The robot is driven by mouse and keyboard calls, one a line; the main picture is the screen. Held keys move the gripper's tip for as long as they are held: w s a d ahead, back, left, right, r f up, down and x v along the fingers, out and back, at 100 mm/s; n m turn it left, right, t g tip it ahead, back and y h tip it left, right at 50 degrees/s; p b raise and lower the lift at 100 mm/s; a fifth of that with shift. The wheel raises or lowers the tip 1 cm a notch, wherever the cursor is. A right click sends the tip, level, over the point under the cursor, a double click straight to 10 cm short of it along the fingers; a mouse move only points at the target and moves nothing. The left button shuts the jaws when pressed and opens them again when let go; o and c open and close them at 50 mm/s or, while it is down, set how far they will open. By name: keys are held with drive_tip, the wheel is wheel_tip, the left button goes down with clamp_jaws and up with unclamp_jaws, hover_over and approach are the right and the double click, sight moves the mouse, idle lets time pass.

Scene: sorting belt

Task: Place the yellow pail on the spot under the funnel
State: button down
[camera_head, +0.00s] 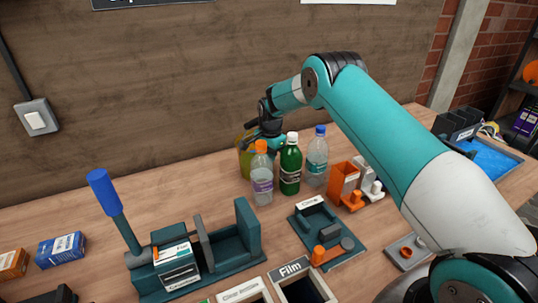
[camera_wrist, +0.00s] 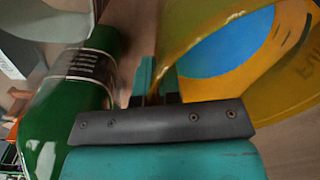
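The yellow pail (camera_head: 243,160) stands at the back of the bench near the wall, partly hidden behind the bottles and my gripper. In the wrist view the pail (camera_wrist: 285,85) fills the right side, with a round blue area inside it. My gripper (camera_head: 266,141) is at the pail's upper edge. In the wrist view its fingers (camera_wrist: 157,88) are close together, with the pail's thin yellow wall between them. I cannot make out a funnel or the spot under it in either view.
An orange-capped bottle (camera_head: 262,180), a green bottle (camera_head: 290,168) and a blue-capped bottle (camera_head: 317,158) stand close in front and right of the pail. The green bottle (camera_wrist: 75,110) is near my fingers. An orange box (camera_head: 342,180) and a lever press (camera_head: 215,255) stand nearby.

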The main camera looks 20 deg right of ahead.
drive_tip(key=shift+r, duration=0.1)
drive_tip(key=c, duration=1.3)
unclamp_jaws()
drive_tip(key=shift+c, duration=0.2)
